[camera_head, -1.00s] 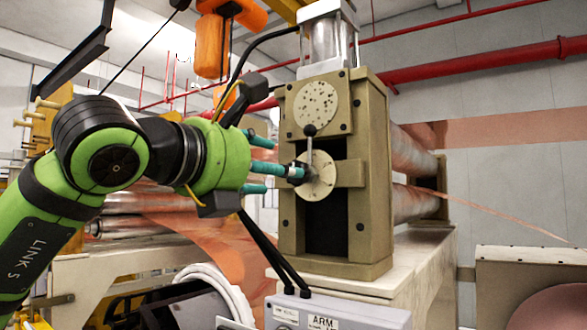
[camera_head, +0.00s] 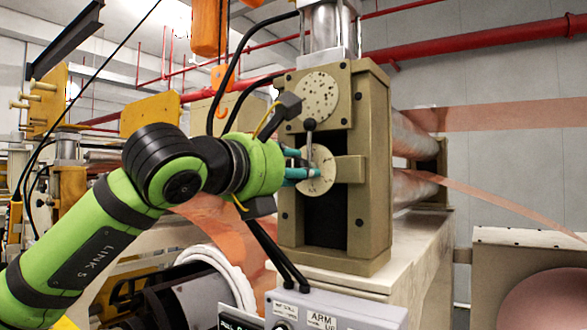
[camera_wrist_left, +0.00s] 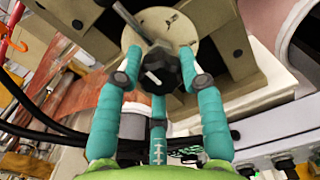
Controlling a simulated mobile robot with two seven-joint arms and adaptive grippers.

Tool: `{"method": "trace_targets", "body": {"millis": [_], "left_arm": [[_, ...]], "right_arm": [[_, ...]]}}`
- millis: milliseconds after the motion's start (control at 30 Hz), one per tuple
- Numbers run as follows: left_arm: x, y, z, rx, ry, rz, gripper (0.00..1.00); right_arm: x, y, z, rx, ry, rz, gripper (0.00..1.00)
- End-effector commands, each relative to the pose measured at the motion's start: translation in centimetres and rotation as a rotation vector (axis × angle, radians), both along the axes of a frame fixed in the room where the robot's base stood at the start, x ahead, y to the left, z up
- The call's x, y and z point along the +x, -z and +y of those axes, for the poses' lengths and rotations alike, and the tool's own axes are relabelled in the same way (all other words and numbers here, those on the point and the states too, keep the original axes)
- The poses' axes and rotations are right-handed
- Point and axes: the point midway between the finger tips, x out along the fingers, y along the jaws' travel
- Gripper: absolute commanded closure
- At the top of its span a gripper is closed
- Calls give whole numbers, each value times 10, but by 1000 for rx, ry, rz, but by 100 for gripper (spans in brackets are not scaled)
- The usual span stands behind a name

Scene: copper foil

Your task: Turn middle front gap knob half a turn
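The gap knob is black with a white mark and shows in the left wrist view (camera_wrist_left: 159,70), in front of a pale round dial (camera_wrist_left: 200,32). In the head view, the dial (camera_head: 322,184) sits on the olive roller stand (camera_head: 372,215), and the fingers hide the knob. My left gripper (camera_head: 308,168) has teal fingers and is at the dial. In the left wrist view, its fingertips (camera_wrist_left: 160,72) surround the knob, two beside it and one below. Small gaps seem to show, so the fingers look open; contact is unclear. My right gripper is not in view.
A thin lever with a dark ball end (camera_head: 309,125) stands just above the fingers. A speckled upper dial (camera_head: 317,96) is above it. A grey labelled control box (camera_head: 335,310) is below, with black cables (camera_head: 268,245) rising beside the stand.

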Motion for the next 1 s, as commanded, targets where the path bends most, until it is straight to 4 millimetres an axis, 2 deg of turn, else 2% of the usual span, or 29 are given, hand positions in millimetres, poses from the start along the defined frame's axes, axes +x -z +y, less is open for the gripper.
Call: {"method": "trace_targets", "body": {"millis": [467,1000], "left_arm": [[-1,0,0,97,0,-69,94],[-1,-1,0,500,-1,-339,94]], "right_arm": [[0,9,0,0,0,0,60],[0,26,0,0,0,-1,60]]}}
